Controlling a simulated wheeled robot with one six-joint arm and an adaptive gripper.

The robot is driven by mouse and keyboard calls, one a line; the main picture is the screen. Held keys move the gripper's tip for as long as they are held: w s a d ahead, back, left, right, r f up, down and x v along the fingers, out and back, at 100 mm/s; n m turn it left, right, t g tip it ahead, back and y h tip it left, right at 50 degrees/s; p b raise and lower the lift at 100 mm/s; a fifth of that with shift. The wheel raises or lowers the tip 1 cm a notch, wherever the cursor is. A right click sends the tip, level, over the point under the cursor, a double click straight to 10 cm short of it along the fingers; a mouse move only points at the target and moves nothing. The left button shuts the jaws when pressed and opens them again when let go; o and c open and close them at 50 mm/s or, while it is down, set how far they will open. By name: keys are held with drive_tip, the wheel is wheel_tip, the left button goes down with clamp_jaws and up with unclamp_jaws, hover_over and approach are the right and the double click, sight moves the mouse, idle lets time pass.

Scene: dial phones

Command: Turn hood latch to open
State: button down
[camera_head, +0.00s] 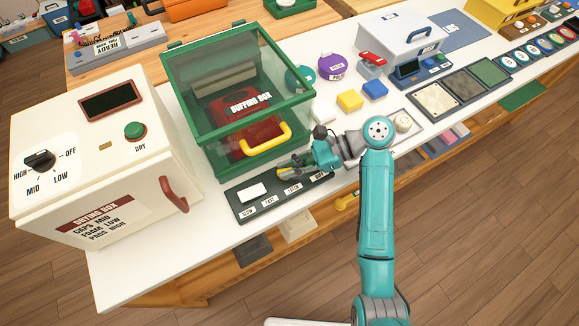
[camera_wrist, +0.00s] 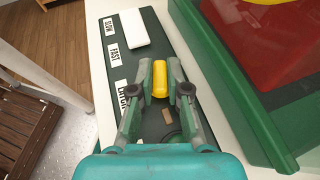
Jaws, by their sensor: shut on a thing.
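The buffing box (camera_head: 250,105) has a green frame, clear panes and a yellow handle (camera_head: 265,139) on its hood, which looks closed. A dark green control strip (camera_head: 262,206) lies along its front, with SLOW, FAST and LATCH labels and a white block (camera_head: 252,190); the strip also shows in the wrist view (camera_wrist: 97,78). My gripper (camera_head: 291,170) is at the strip's right part. In the wrist view my gripper (camera_wrist: 159,72) is shut on a yellow latch (camera_wrist: 160,80), a short bar lying between its fingertips. The latch's base is partly hidden by the gripper.
Yellow and blue blocks (camera_head: 350,101), a purple disc (camera_head: 331,67) and a white case (camera_head: 405,40) lie to the right. The counter's front edge runs close by.

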drive_tip(key=shift+n+g, duration=0.3)
drive_tip(key=c, duration=1.1)
unclamp_jaws()
drive_tip(key=shift+c, duration=0.2)
